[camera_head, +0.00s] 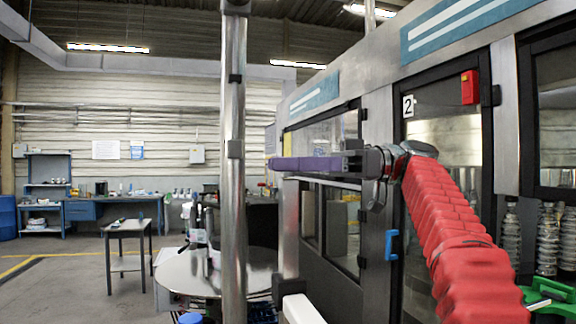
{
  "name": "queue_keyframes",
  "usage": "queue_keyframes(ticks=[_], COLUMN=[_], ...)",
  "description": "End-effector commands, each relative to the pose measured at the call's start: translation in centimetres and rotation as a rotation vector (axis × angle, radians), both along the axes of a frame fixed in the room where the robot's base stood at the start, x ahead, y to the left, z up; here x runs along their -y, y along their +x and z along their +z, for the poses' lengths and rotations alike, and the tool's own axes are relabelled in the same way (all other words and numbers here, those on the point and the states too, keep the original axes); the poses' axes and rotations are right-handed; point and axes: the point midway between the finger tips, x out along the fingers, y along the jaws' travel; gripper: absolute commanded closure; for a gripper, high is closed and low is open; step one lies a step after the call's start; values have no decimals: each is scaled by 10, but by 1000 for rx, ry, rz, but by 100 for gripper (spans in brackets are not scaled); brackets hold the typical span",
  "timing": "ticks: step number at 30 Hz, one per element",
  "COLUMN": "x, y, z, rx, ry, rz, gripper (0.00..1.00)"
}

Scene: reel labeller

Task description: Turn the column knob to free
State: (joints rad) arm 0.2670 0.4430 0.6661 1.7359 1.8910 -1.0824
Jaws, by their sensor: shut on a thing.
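The column (233,120) is a shiny upright metal pole left of the middle, with dark collars on it. I cannot make out its knob for certain. My gripper (354,161) is at the end of my red-sleeved arm, right of the column. It points left and is shut on a long purple bar (308,164). The bar lies about level, and its far end stops just right of the column in the picture. I cannot tell the depth between them. No touch between bar and column shows.
The labelling machine (378,115) with framed windows fills the right, close behind my arm. A round metal turntable (185,270) stands low by the column. A small table (128,227) and a blue workbench (90,210) stand farther left. Open floor lies at the left front.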

Motion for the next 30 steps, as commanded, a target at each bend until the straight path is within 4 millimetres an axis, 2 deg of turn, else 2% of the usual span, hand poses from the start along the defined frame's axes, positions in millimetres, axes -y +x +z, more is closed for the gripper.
queue_keyframes(ticks=[13,30], x=[0,0], y=[1,0], z=[0,1], rx=[0,0], ry=[2,3], rz=[79,94], gripper=[92,92])
